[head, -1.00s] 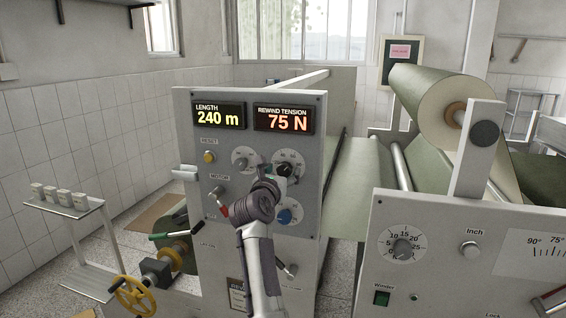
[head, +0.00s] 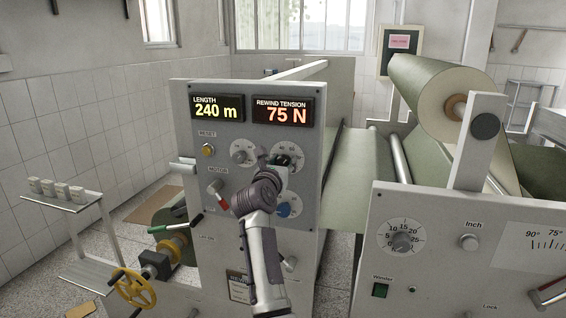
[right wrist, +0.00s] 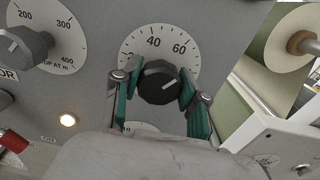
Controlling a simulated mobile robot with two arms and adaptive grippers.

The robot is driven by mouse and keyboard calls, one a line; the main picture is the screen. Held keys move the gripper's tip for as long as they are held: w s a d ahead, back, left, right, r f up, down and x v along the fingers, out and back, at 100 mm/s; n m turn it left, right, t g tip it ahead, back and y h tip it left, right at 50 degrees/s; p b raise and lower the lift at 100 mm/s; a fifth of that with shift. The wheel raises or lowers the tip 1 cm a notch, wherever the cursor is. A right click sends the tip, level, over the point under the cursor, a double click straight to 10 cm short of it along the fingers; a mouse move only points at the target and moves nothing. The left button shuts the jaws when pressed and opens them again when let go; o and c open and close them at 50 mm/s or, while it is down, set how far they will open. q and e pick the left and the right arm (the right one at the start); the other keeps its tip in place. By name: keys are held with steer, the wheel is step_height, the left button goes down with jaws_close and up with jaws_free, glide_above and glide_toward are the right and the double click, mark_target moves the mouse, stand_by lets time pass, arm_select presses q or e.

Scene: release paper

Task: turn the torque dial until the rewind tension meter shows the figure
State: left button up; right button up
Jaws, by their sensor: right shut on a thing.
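The rewind tension meter (head: 286,110) on the grey control panel reads 75 N in red figures. Below it is a black dial (head: 285,157), partly hidden by my right arm; I take it for the torque dial. In the right wrist view the black knob (right wrist: 158,84) has a white scale with 40 and 60, and its light pointer line slants to the upper right. My right gripper (right wrist: 157,92) is shut on this knob, a teal-lined finger on each side. In the head view my right gripper (head: 278,166) hides part of the panel. My left gripper is not in view.
Close by are a grey length dial (head: 242,152), a motor switch (head: 217,190) with a red tip, a yellow reset button (head: 208,150) and a blue knob (head: 289,209). The length display (head: 217,108) reads 240 m. Another machine panel (head: 450,270) stands at right.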

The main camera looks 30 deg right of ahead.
steer(key=shift+r+n+p, duration=0.15)
steer(key=shift+n+p, duration=0.3)
steer(key=shift+n, duration=0.45)
steer(key=shift+f, duration=0.2)
steer(key=o, duration=1.1)
steer(key=shift+o, duration=0.2)
